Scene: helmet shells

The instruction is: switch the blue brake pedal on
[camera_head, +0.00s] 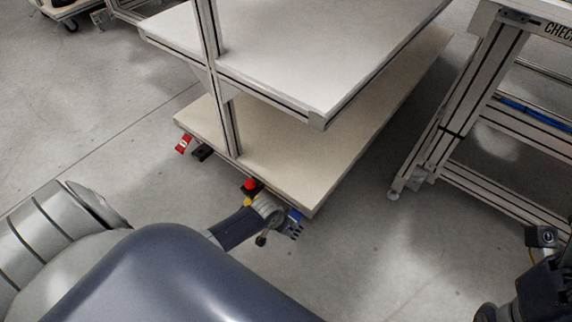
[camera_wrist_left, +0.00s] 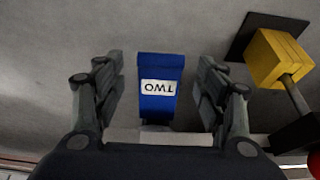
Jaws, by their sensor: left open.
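The blue brake pedal (camera_wrist_left: 160,92) shows in the middle of the left wrist view, with a white label reading TWO upside down. In the head view it is a small blue patch (camera_head: 294,215) at the near lower corner of the cart. My left gripper (camera_wrist_left: 158,78) is open, with one finger on either side of the pedal in the picture. The fingers appear apart from it, and the depth between them is hard to tell. In the head view my left gripper (camera_head: 280,228) partly hides the pedal. Part of my right arm shows at the lower right; its fingers are not clear.
The white shelf cart (camera_head: 350,130) stands ahead. A red tag-like part (camera_head: 183,144) sits at its left end. A red knob (camera_head: 249,184) and a yellow block (camera_wrist_left: 275,60) are close to my left gripper. A framed table (camera_head: 470,110) stands right; floor between is clear.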

